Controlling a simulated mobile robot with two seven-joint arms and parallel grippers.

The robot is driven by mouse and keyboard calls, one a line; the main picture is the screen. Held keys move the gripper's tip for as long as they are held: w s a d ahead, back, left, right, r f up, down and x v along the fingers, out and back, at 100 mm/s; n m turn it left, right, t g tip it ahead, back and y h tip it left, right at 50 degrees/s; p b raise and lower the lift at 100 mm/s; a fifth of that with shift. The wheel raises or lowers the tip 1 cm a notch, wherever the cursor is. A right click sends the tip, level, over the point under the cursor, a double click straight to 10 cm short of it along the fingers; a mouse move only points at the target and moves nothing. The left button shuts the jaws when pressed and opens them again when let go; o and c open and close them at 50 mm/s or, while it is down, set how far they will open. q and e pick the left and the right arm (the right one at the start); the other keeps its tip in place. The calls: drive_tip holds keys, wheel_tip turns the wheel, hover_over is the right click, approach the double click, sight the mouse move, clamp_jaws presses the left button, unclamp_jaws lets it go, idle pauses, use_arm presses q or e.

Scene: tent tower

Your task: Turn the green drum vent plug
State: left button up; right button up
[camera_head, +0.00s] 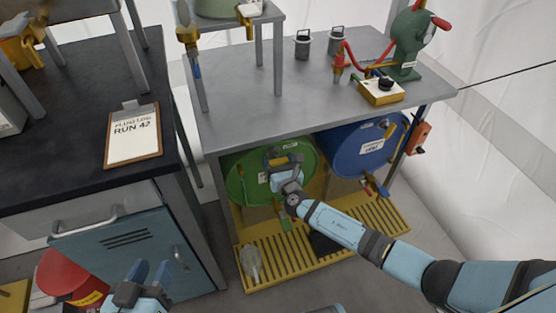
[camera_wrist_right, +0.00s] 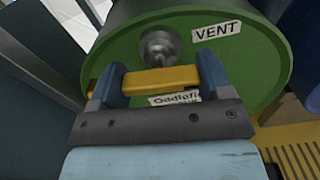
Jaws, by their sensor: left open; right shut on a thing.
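The green drum (camera_head: 304,148) lies on its side under the grey bench; its round end fills the right wrist view (camera_wrist_right: 262,72). A silver round fitting (camera_wrist_right: 157,46) sits on that end beside a VENT label (camera_wrist_right: 217,30). My right gripper (camera_head: 280,160) is at the drum's end, shut on a yellow bar (camera_wrist_right: 160,80) just below the fitting in the wrist view. I cannot tell whether the bar joins the fitting. A second label behind the bar is partly hidden. My left gripper (camera_head: 150,274) is open and empty, by the blue cabinet.
A blue drum (camera_head: 349,152) lies right of the green one. Below them is a yellow slatted tray (camera_head: 268,267) with a clear bottle (camera_head: 250,263). The bench top (camera_head: 240,110) overhangs the drums.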

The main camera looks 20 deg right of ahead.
use_arm(q)
drive_tip(key=shift+a, duration=0.15)
use_arm(e)
drive_tip(key=shift+r, duration=0.1)
use_arm(q)
drive_tip(key=shift+s+f, duration=0.15)
drive_tip(key=shift+f, duration=0.15)
use_arm(e)
drive_tip(key=shift+n, duration=0.3)
drive_tip(key=o, duration=0.9)
drive_tip(key=shift+w, duration=0.1)
use_arm(q)
drive_tip(key=shift+r, duration=0.15)
drive_tip(key=shift+w+r, duration=0.1)
drive_tip(key=shift+w, duration=0.1)
use_arm(e)
drive_tip(key=shift+s, duration=0.25)
use_arm(q)
drive_tip(key=shift+s+a+f+g+y+p, duration=0.3)
drive_tip(key=shift+s+f+g+p, duration=0.1)
drive_tip(key=shift+f, duration=0.3)
drive_tip(key=shift+s+a+f+g+y+p, duration=0.25)
drive_tip(key=shift+a+f+g+p, duration=0.15)
drive_tip(key=shift+f, duration=0.3)
drive_tip(key=shift+s+a+f+g+y+p, duration=0.25)
drive_tip(key=shift+s+f+g+p, duration=0.15)
drive_tip(key=shift+f, duration=0.3)
use_arm(e)
drive_tip(key=shift+s+d, duration=0.2)
drive_tip(key=shift+s, duration=6.5)
